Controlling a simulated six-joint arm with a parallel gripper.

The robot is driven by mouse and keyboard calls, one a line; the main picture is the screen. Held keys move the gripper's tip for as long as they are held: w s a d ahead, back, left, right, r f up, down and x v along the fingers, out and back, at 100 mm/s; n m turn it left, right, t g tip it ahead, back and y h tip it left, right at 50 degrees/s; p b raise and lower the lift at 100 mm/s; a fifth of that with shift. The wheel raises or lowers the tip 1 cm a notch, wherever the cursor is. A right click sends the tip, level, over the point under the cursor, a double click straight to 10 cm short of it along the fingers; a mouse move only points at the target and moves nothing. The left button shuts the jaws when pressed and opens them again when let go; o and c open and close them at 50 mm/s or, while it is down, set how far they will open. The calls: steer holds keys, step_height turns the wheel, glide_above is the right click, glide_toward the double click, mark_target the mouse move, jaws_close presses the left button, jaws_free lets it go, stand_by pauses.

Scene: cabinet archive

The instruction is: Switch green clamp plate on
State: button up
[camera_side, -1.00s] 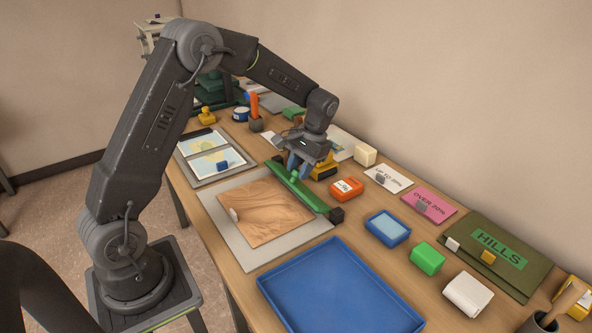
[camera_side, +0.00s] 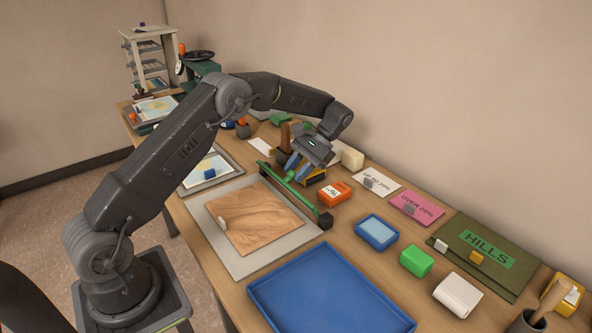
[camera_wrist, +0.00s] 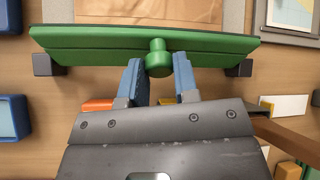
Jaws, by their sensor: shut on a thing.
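The green clamp plate (camera_side: 300,199) is a long narrow bar along the right edge of the grey board (camera_side: 227,261), beside the wood panel (camera_side: 262,222). It has a round green knob (camera_wrist: 158,58) at mid-length. Dark blocks stand at its ends, one at the near end (camera_side: 325,221). My gripper (camera_wrist: 158,77) is shut on the knob, with a blue finger on each side of it in the wrist view. In the side view my gripper (camera_side: 291,170) is beside the plate. The plate looks thin there, as if tilted up; its exact angle is unclear.
A yellow-and-black item (camera_side: 314,177) and an orange box (camera_side: 334,194) sit close to my gripper. A brown upright piece (camera_side: 285,136) stands behind it. The blue tray (camera_side: 262,293) is in front. A blue box (camera_side: 376,232) and a green block (camera_side: 416,262) lie to the right.

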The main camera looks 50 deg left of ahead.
steer(key=o, duration=0.9)
steer(key=shift+r, duration=0.5)
steer(key=s+a+r, duration=0.2)
steer(key=a+r, duration=0.1)
steer(key=s+a+r, duration=0.5)
steer(key=r, duration=0.2)
steer(key=shift+s+a, duration=0.35)
steer(key=shift+a, duration=0.05)
